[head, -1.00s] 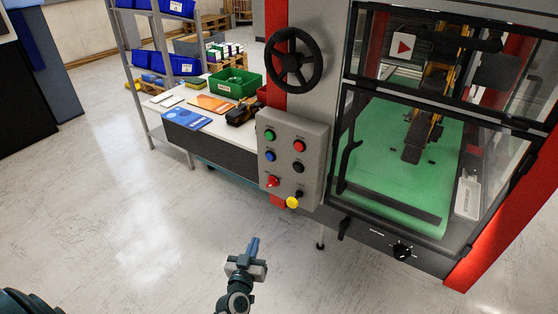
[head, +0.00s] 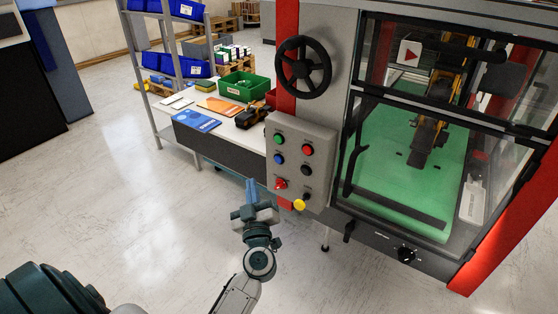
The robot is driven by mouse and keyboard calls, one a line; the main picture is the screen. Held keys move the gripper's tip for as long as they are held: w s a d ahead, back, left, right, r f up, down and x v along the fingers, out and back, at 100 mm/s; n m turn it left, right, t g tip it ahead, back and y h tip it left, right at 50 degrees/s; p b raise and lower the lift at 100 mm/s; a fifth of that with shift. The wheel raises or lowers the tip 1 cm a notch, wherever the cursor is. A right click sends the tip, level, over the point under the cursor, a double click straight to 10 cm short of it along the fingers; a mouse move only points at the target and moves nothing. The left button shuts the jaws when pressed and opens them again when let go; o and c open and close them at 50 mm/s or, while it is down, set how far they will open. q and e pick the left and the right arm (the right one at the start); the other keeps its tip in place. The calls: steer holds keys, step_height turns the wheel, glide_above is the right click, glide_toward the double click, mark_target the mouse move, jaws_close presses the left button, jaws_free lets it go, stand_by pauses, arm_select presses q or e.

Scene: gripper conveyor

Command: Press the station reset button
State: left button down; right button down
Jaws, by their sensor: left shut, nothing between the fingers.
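A grey control box (head: 318,150) is fixed to the front of the machine. It carries a green button (head: 278,139), a red button (head: 308,149), a blue button (head: 279,159), a black button (head: 306,170), a red switch (head: 281,184) and a yellow knob (head: 300,204). I cannot read their labels, so I cannot tell which one is the station reset. My left gripper (head: 251,190) is shut and empty, pointing up in the picture, just left of and below the box. It appears apart from it. My right gripper is not in view.
The machine has a black handwheel (head: 303,67) above the box and a glazed door (head: 430,150) to the right. A bench with a green bin (head: 243,87), a blue folder (head: 197,121) and a shelf rack stands behind left. The floor at left is clear.

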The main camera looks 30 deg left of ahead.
mark_target(278, 160)
arm_select(q)
steer(key=shift+w, duration=0.1)
